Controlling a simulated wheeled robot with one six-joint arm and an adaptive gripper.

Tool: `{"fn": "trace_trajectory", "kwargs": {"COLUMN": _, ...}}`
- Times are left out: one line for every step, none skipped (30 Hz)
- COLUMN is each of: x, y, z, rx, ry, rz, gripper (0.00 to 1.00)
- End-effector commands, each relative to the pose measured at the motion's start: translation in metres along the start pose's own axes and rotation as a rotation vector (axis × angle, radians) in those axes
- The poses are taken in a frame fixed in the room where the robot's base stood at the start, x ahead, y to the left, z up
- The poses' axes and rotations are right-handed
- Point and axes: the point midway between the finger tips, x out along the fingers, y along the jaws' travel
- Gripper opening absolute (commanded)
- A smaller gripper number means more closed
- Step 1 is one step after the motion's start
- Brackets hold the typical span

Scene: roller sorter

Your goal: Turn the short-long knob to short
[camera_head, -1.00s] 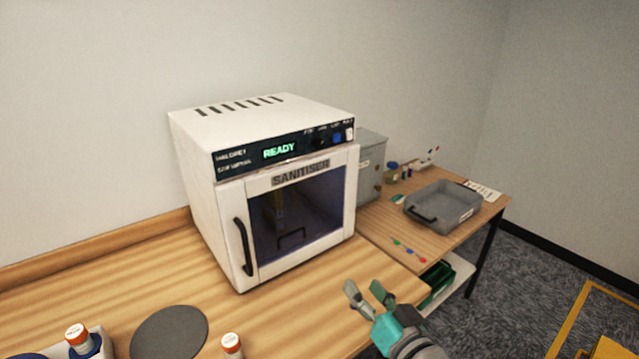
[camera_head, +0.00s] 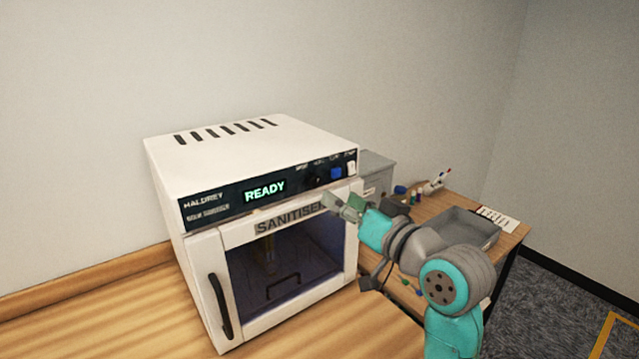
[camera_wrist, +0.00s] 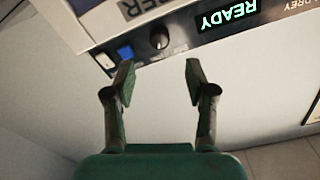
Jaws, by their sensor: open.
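The black round knob (camera_head: 313,179) is on the dark control panel (camera_head: 222,207) of the white sanitiser (camera_head: 160,190), right of the green READY display. Its label is too small to read, and I cannot tell which way it points. The wrist view shows the panel upside down, with the knob (camera_wrist: 159,40) beyond the fingertips and roughly centred between them. My gripper (camera_head: 341,206) is open and empty, just in front of the panel's right part and a little below the knob. The wrist view shows its two fingers (camera_wrist: 158,82) apart, not touching the knob.
A blue button (camera_head: 336,173) and a white switch (camera_head: 351,168) sit close to the right of the knob. The sanitiser door (camera_head: 290,225) is shut, with a black handle (camera_head: 221,306). A grey tray (camera_head: 470,232) stands on the side table, partly behind my arm.

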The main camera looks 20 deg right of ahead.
Motion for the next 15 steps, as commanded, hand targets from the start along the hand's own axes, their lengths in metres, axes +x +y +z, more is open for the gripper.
{"fn": "trace_trajectory", "kwargs": {"x": 0.01, "y": 0.0, "z": 0.0, "rx": 0.0, "ry": -0.002, "rz": -0.001, "gripper": 0.56}}
{"fn": "trace_trajectory", "kwargs": {"x": 0.016, "y": -0.001, "z": 0.0, "rx": 0.0, "ry": -0.001, "rz": -0.001, "gripper": 0.56}}
{"fn": "trace_trajectory", "kwargs": {"x": 0.023, "y": -0.001, "z": 0.0, "rx": 0.0, "ry": -0.001, "rz": -0.002, "gripper": 0.56}}
{"fn": "trace_trajectory", "kwargs": {"x": 0.029, "y": -0.001, "z": 0.0, "rx": 0.0, "ry": -0.001, "rz": -0.002, "gripper": 0.56}}
{"fn": "trace_trajectory", "kwargs": {"x": 0.034, "y": 0.0, "z": 0.001, "rx": 0.0, "ry": -0.002, "rz": -0.001, "gripper": 0.56}}
{"fn": "trace_trajectory", "kwargs": {"x": 0.041, "y": -0.001, "z": 0.0, "rx": 0.0, "ry": -0.001, "rz": -0.001, "gripper": 0.56}}
{"fn": "trace_trajectory", "kwargs": {"x": 0.046, "y": -0.001, "z": 0.0, "rx": 0.0, "ry": -0.001, "rz": -0.001, "gripper": 0.56}}
{"fn": "trace_trajectory", "kwargs": {"x": 0.051, "y": -0.001, "z": 0.0, "rx": 0.0, "ry": -0.001, "rz": -0.001, "gripper": 0.56}}
{"fn": "trace_trajectory", "kwargs": {"x": 0.056, "y": -0.001, "z": 0.0, "rx": 0.0, "ry": -0.001, "rz": -0.001, "gripper": 0.56}}
{"fn": "trace_trajectory", "kwargs": {"x": 0.06, "y": 0.0, "z": 0.0, "rx": 0.001, "ry": -0.001, "rz": 0.0, "gripper": 0.56}}
{"fn": "trace_trajectory", "kwargs": {"x": 0.064, "y": 0.0, "z": 0.0, "rx": 0.001, "ry": 0.0, "rz": -0.001, "gripper": 0.56}}
{"fn": "trace_trajectory", "kwargs": {"x": 0.068, "y": 0.0, "z": 0.0, "rx": 0.001, "ry": 0.0, "rz": 0.0, "gripper": 0.56}}
{"fn": "trace_trajectory", "kwargs": {"x": 0.071, "y": 0.0, "z": 0.0, "rx": 0.001, "ry": 0.0, "rz": 0.0, "gripper": 0.56}}
{"fn": "trace_trajectory", "kwargs": {"x": 0.073, "y": 0.0, "z": 0.0, "rx": 0.0, "ry": 0.0, "rz": 0.0, "gripper": 0.56}}
{"fn": "trace_trajectory", "kwargs": {"x": 0.076, "y": 0.0, "z": 0.0, "rx": 0.0, "ry": 0.0, "rz": 0.0, "gripper": 0.56}}
